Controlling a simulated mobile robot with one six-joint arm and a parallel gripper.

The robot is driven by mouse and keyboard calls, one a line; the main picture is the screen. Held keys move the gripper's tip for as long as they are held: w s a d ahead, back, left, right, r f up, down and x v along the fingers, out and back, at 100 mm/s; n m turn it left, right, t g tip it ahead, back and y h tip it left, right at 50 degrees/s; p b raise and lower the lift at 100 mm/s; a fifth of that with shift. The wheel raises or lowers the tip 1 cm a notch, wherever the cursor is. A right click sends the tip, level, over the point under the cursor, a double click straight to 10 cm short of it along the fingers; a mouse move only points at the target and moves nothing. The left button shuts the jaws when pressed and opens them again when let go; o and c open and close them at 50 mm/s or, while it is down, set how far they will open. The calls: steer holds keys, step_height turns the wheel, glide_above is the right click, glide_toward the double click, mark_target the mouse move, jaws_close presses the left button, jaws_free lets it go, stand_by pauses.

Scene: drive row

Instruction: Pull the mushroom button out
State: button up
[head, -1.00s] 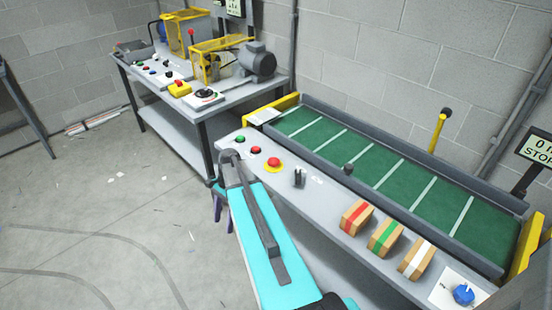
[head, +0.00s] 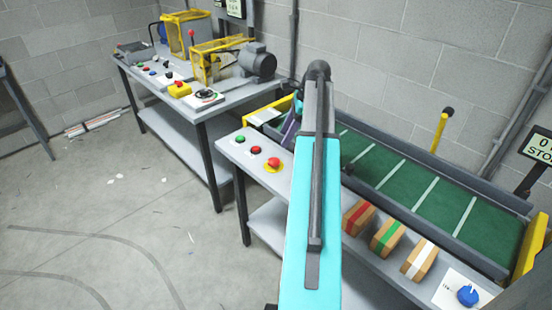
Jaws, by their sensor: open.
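A red mushroom button (head: 274,162) on a yellow round base sits on the grey front ledge of the near conveyor bench, just left of my arm. A second, similar red button on a yellow box (head: 180,89) stands on the far table. My gripper (head: 290,128) shows only in part, as a purple and dark shape left of my arm. It is open and appears above the far side of the ledge, apart from the mushroom button. My arm hides part of the ledge and belt.
A green button (head: 240,139) and a small red button (head: 255,150) sit left of the mushroom button. Striped boxes (head: 387,237) and a blue knob (head: 467,295) lie right.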

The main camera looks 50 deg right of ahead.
mark_target(275, 160)
steer(key=shift+s+d+r, duration=0.55)
steer(key=shift+d+r, duration=0.15)
steer(key=shift+r, duration=0.1)
steer(key=shift+f, duration=0.1)
steer(key=shift+p+x, duration=1.05)
steer(key=shift+x, duration=5.8)
steer(key=shift+w+d, duration=0.1)
steer(key=shift+w, duration=0.1)
